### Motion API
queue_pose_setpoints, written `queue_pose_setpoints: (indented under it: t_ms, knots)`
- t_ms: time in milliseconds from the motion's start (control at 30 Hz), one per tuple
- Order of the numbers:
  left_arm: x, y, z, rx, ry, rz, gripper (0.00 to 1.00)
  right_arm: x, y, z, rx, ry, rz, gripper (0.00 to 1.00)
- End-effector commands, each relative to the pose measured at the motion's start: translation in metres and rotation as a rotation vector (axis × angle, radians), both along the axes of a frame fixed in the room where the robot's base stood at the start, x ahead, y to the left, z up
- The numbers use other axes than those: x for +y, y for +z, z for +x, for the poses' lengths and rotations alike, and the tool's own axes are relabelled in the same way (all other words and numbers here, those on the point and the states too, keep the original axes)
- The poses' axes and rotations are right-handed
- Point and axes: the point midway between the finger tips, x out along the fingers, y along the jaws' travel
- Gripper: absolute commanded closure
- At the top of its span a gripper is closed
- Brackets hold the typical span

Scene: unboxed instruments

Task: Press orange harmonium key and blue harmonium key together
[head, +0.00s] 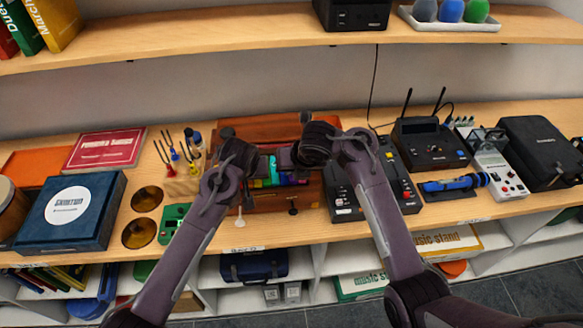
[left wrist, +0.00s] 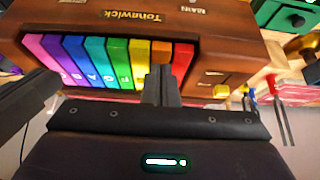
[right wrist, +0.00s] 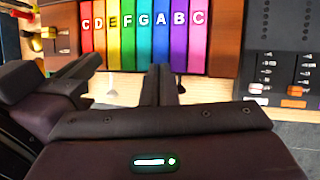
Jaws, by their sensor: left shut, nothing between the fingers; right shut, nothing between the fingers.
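The wooden harmonium (head: 310,196) stands at the middle of the shelf, with a row of coloured keys mostly hidden by my arms in the head view. In the left wrist view, the orange key (left wrist: 161,50) lies between the yellow and red keys. My left gripper (left wrist: 161,70) is shut and empty, its tip over the near end of the orange key beside the yellow one. In the right wrist view, the blue key (right wrist: 160,30), marked A, lies between teal and purple. My right gripper (right wrist: 161,70) is shut and empty, its tip in line with the blue key. Contact cannot be told.
A black mixer-like panel (head: 345,206) stands close at the harmonium's right. A green box (head: 173,218) and a wooden block with coloured tools (head: 182,186) are at its left. An upper shelf (head: 200,41) runs above at the back.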

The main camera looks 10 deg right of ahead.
Motion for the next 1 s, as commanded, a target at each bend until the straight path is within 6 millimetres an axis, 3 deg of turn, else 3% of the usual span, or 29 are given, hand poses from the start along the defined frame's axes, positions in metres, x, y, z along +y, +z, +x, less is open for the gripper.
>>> queue_pose_setpoints:
  t_ms: [1000]
  knots:
    - [0.000, 0.000, 0.000, 0.000, 0.000, 0.000, 1.00, 0.007, -0.027, 0.013, 0.001, 0.002, -0.001, 1.00]
